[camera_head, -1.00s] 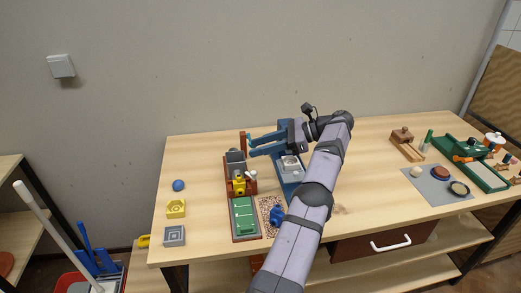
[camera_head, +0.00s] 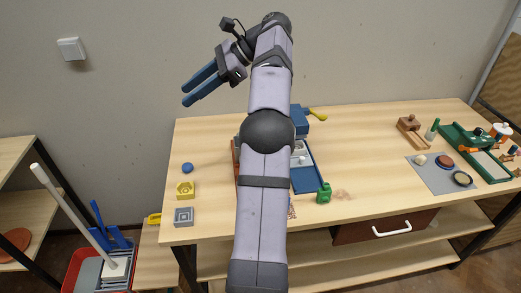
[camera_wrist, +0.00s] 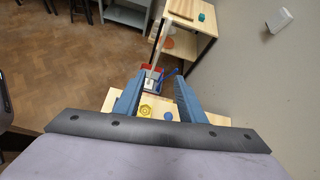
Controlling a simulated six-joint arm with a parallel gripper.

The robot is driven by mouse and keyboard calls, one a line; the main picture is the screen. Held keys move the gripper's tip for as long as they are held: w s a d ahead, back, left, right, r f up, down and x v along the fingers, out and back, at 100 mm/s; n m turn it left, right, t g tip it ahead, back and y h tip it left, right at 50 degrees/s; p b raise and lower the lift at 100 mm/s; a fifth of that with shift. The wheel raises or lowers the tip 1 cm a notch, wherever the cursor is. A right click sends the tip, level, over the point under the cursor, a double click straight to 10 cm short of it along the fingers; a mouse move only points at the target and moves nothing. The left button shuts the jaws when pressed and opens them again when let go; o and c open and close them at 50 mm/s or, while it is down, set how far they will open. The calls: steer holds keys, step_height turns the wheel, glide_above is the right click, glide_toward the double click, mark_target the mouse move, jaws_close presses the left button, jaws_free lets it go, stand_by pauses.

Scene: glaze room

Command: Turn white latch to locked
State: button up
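My gripper (camera_head: 184,96) is raised high in front of the wall, above the left part of the table, in the head view. Its two blue fingers are apart with nothing between them; they also show apart in the wrist view (camera_wrist: 158,82). A blue board (camera_head: 305,180) on the table is partly hidden behind my arm. A small white part (camera_head: 299,158) shows on it beside my arm; I cannot tell whether it is the latch or how it is turned. A reddish-brown board (camera_head: 236,155) is almost fully hidden by my arm.
A blue ball (camera_head: 187,168), a yellow block (camera_head: 185,190) and a grey block (camera_head: 184,216) stand at the table's left. A green piece (camera_head: 323,193) is right of my arm. A grey mat (camera_head: 430,178) and green tray (camera_head: 488,165) lie far right. Table between is mostly clear.

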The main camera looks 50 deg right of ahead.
steer(key=s+d+f+n+g+h, duration=0.35)
steer(key=s+f, duration=0.25)
steer(key=f, duration=0.4)
steer(key=s+d+f+n+g+h, duration=0.2)
steer(key=s+f+g+h, duration=0.3)
steer(key=f, duration=0.6)
steer(key=d+n+t+h, duration=0.3)
steer(key=d+n, duration=0.4)
steer(key=n, duration=0.1)
steer(key=shift+d+p, duration=0.3)
steer(key=shift+f, duration=0.15)
steer(key=shift+p+x, duration=1.35)
steer(key=shift+x, duration=2.25)
jaws_close()
